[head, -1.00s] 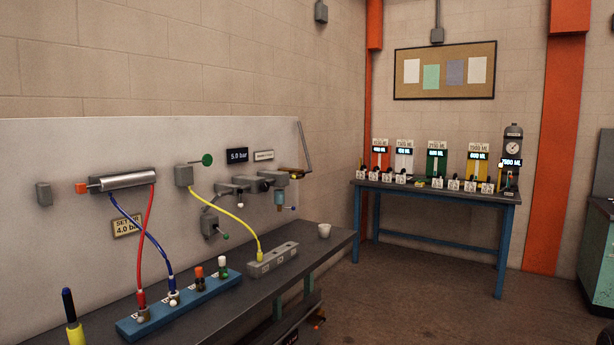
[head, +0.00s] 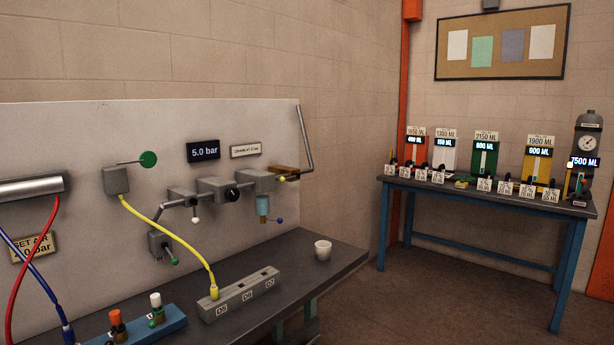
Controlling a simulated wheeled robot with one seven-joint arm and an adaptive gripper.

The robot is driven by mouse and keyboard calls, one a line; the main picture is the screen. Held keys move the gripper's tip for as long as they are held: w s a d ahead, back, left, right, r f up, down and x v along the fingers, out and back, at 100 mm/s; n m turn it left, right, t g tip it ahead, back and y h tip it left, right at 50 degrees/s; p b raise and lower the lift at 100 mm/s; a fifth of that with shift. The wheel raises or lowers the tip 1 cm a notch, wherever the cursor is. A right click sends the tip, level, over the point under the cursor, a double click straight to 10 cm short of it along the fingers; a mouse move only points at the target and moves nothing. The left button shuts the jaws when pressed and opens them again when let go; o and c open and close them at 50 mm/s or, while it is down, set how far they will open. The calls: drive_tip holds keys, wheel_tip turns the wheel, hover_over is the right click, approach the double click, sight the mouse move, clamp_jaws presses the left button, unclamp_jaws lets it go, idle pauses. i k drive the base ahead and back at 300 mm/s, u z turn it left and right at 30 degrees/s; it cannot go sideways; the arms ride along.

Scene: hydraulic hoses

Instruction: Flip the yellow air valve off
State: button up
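Other small knobs nearby are white (head: 195,220), black (head: 232,194), blue (head: 280,220) and green (head: 175,262). My gripper is in no view.
A dark bench (head: 335,260) runs below the panel, with a white cup (head: 323,250), a grey socket block (head: 240,294) and a blue block (head: 172,322). A yellow hose (head: 182,239) hangs to the grey block. A blue-framed table (head: 470,198) stands behind, with open floor before it.

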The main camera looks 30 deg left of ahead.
sight(282, 179)
drive_tip(key=i, duration=0.25)
drive_tip(key=u, duration=1.2)
drive_tip(key=k, duration=0.6)
drive_tip(key=u, duration=0.85)
drive_tip(key=i, duration=1.35)
drive_tip(key=z, duration=0.55)
